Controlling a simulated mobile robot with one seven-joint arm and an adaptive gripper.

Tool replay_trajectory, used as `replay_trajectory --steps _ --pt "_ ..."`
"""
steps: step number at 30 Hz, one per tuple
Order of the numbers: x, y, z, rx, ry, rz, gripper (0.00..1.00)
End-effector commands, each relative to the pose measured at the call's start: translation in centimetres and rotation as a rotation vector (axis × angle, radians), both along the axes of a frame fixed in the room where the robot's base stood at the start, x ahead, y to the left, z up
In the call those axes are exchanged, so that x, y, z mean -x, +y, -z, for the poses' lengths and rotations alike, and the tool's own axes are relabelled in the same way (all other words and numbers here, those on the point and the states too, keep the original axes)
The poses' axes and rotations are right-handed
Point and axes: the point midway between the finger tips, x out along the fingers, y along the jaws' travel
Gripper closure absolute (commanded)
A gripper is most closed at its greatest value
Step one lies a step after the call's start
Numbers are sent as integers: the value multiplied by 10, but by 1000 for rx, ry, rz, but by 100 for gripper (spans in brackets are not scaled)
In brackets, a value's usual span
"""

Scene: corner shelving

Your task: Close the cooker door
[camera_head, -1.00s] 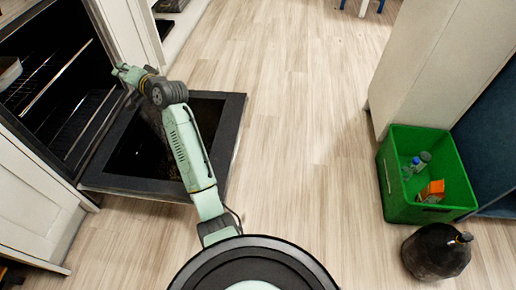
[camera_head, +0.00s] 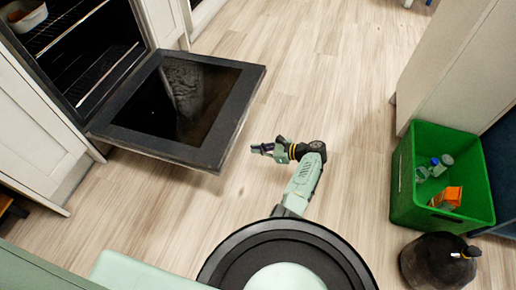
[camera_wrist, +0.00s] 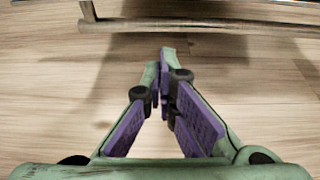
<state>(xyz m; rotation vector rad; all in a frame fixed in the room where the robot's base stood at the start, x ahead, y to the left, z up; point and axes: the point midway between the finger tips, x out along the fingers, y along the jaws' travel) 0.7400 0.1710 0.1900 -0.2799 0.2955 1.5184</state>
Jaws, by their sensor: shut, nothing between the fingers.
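The cooker door (camera_head: 215,152) is a dark framed panel with a glass window, hinged low on the cooker (camera_head: 88,45) at the left. It hangs open, out over the floor. My gripper (camera_head: 256,149) is to the right of the door's outer edge in the head view, apart from it, and points left. In the wrist view my gripper (camera_wrist: 163,62) has its purple-padded fingers together with nothing between them. A long bar-like edge crosses the top of that view; I cannot tell for certain whether it is the door.
A white dish (camera_head: 24,15) sits on the oven rack. A green crate (camera_head: 402,195) with small items and a dark round vessel (camera_head: 438,262) stand at the right. White cabinets (camera_head: 35,140) flank the cooker. The wooden floor (camera_head: 320,80) between is clear.

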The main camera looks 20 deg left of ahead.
Motion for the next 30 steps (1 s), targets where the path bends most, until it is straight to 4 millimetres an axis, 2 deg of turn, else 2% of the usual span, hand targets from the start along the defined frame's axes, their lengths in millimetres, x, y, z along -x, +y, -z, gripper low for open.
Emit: replay_trajectory --steps 9,11,12,18,30 --pt "-2 65 28 1 -2 -4 100" --pt "-3 74 26 2 -5 -2 100" --pt "-4 71 13 2 -7 1 100" --pt "-3 71 -8 3 -5 -1 100" --pt "-3 71 -12 3 -3 0 100"
